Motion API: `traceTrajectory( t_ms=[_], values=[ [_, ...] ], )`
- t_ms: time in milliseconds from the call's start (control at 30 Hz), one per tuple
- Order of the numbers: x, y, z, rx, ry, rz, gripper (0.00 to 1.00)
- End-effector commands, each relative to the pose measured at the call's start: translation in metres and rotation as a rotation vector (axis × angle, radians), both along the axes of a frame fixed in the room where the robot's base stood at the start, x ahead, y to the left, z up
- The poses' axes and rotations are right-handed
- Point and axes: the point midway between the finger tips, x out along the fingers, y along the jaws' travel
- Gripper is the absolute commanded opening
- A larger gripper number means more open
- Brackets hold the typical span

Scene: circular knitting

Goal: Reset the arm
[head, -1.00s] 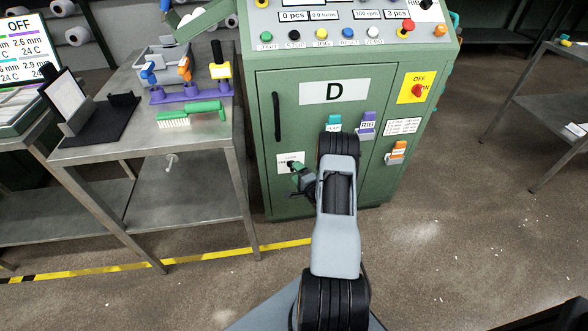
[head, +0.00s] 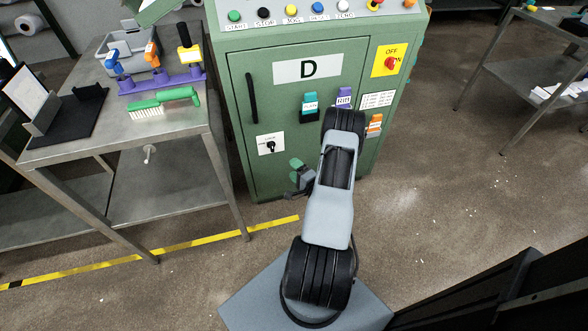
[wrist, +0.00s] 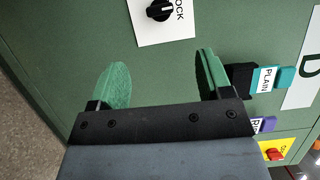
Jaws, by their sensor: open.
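My gripper (wrist: 160,82) shows in the wrist view with two green fingers spread apart and nothing between them. In the head view my gripper (head: 299,172) is left of my arm, in front of the lower part of the green cabinet (head: 240,100) marked D, and partly hidden by my arm. The black lock knob (head: 270,147) is on a white plate on the cabinet door, up and left of the gripper. In the wrist view the knob (wrist: 160,10) lies beyond the fingertips, apart from them.
A metal table (head: 70,150) at left holds a green brush (head: 165,100), a purple tool rack (head: 160,82) and a black stand (head: 55,125). Coloured tags (head: 310,105) hang on the cabinet. A yellow floor stripe (head: 215,238) runs before it.

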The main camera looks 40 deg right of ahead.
Motion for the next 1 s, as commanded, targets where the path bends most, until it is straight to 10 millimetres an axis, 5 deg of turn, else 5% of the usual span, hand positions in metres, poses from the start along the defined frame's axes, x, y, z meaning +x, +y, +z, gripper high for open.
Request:
traceTrajectory(
  t_ms=[467,700,767,867,1000],
  values=[
    [0.000,0.000,-0.005,-0.060,0.032,0.002,0.72],
    [-0.029,-0.002,-0.084,-0.328,0.544,0.026,0.72],
    [-0.042,-0.008,-0.090,-0.411,0.711,0.059,0.72],
    [-0.057,-0.012,-0.073,-0.541,0.959,0.154,0.72],
    [-0.071,-0.006,-0.009,-0.692,1.243,0.340,0.72]
  ],
)
